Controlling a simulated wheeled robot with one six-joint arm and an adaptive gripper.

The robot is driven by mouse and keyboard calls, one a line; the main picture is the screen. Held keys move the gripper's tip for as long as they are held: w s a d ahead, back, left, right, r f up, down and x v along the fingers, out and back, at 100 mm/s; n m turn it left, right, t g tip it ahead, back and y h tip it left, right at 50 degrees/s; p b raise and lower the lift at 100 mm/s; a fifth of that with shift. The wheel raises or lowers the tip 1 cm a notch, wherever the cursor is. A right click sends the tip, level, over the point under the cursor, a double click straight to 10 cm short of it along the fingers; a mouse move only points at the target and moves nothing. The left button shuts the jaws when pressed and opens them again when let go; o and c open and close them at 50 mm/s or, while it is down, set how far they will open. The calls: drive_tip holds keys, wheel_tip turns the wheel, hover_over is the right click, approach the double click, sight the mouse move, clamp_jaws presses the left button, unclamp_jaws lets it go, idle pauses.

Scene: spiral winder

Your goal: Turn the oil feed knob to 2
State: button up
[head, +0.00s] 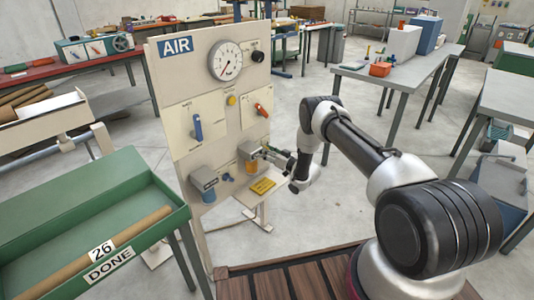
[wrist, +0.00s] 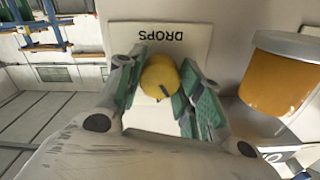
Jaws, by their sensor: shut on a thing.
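The oil feed knob is a round yellow knob (wrist: 159,77) with a dark pointer line on its face, seen in the wrist view. It sits on a pale plate marked DROPS (wrist: 160,36), which appears upside down. My gripper (wrist: 163,84) has its green-padded fingers on both sides of the knob, closed on it. In the head view my gripper (head: 268,154) is at the panel beside the amber oil bowl (head: 251,167), and the knob is hidden there. No scale numbers are readable around the knob, so its setting cannot be read.
The amber bowl (wrist: 278,80) is close on the right of my fingers in the wrist view. The AIR panel (head: 215,115) also carries a gauge (head: 225,60), a blue lever (head: 198,127) and a red lever (head: 261,110). A green tray (head: 150,196) stands at left.

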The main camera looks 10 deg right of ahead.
drive_tip(key=shift+n, duration=4.2)
drive_tip(key=o, duration=1)
drive_tip(key=shift+o, duration=0.2)
drive_tip(key=shift+d, duration=0.1)
drive_tip(key=v, duration=1.2)
